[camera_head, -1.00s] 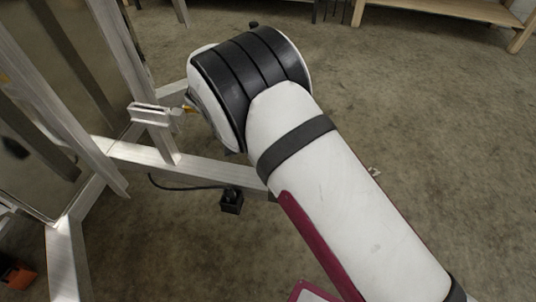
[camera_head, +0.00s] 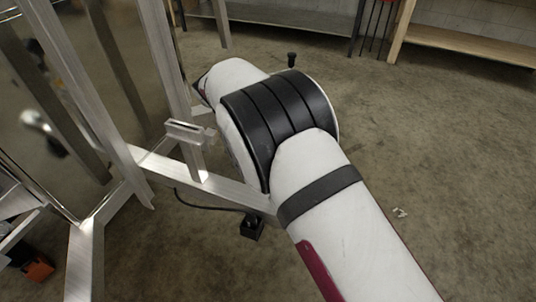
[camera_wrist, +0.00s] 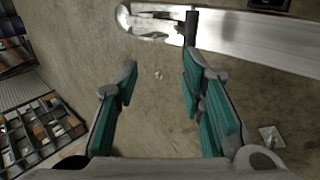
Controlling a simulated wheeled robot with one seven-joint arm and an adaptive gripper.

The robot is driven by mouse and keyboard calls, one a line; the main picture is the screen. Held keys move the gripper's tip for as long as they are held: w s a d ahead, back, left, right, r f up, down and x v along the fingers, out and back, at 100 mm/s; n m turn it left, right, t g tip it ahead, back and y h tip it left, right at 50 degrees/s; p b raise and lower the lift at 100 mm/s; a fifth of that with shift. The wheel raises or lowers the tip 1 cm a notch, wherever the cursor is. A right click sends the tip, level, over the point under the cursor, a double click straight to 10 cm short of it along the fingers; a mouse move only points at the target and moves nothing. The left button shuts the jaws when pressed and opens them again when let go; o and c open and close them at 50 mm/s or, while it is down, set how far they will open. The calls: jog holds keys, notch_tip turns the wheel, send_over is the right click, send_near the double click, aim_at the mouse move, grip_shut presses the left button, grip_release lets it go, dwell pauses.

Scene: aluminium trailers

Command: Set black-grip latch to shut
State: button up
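In the wrist view, a dark upright grip (camera_wrist: 191,28) stands by the slotted, rounded end of a pale metal bar (camera_wrist: 250,36); it looks like the black-grip latch. My gripper (camera_wrist: 160,68) has two teal-padded fingers, spread apart with only floor between them. The tip of the right-hand finger appears just below the dark grip; I cannot tell whether they touch. In the head view my arm hides my gripper. A small black knob (camera_head: 291,61) shows just beyond my arm; I cannot tell whether it is the same grip.
An aluminium trailer frame (camera_head: 140,160) with a short bracket (camera_head: 190,132) fills the left of the head view. A black block (camera_head: 252,227) on a cable is near the floor. Wooden-edged benches (camera_head: 465,45) stand at the back.

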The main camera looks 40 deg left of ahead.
jog(key=shift+v, duration=1.3)
